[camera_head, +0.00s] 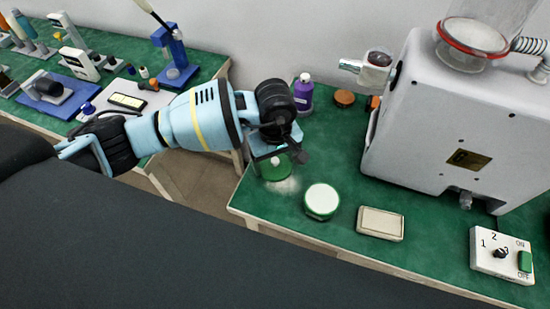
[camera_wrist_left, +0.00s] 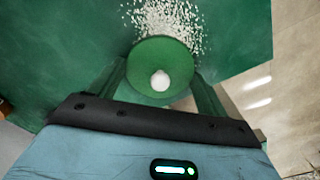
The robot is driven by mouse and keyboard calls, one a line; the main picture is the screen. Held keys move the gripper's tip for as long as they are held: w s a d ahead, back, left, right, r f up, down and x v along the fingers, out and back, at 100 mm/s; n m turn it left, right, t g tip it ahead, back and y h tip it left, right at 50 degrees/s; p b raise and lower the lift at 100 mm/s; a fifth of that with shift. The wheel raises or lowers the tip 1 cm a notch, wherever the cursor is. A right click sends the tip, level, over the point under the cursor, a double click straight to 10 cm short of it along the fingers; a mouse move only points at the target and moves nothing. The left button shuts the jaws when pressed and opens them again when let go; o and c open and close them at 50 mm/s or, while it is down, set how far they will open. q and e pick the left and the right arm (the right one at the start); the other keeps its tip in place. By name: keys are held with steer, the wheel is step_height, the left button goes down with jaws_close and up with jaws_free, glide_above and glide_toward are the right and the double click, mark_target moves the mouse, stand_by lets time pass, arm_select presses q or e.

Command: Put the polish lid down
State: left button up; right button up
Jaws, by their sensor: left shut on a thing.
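The polish lid, a round green disc with a white knob (camera_head: 274,162), is over the left end of the right-hand green bench. My left gripper (camera_head: 272,154) is shut on it. In the left wrist view the lid (camera_wrist_left: 160,52) sits between the two fingers of my left gripper (camera_wrist_left: 163,88), with its knob facing the camera. I cannot tell whether the lid touches the bench top. A round green tin with a white top face (camera_head: 321,203) stands to the right of the lid, apart from it. My right gripper is not in view.
White grains (camera_wrist_left: 170,22) lie scattered on the bench beside the lid. A beige rectangular block (camera_head: 380,223), a purple bottle (camera_head: 303,92), a brown round piece (camera_head: 344,98), a large grey machine (camera_head: 450,120) and a switch box (camera_head: 502,255) share this bench (camera_head: 440,265). Its left edge is close to the lid.

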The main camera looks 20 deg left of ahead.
arm_select(q)
steer(key=shift+f, duration=0.1)
steer(key=o, duration=0.5)
steer(key=shift+f, duration=0.1)
steer(key=o, duration=0.5)
steer(key=shift+c, duration=0.2)
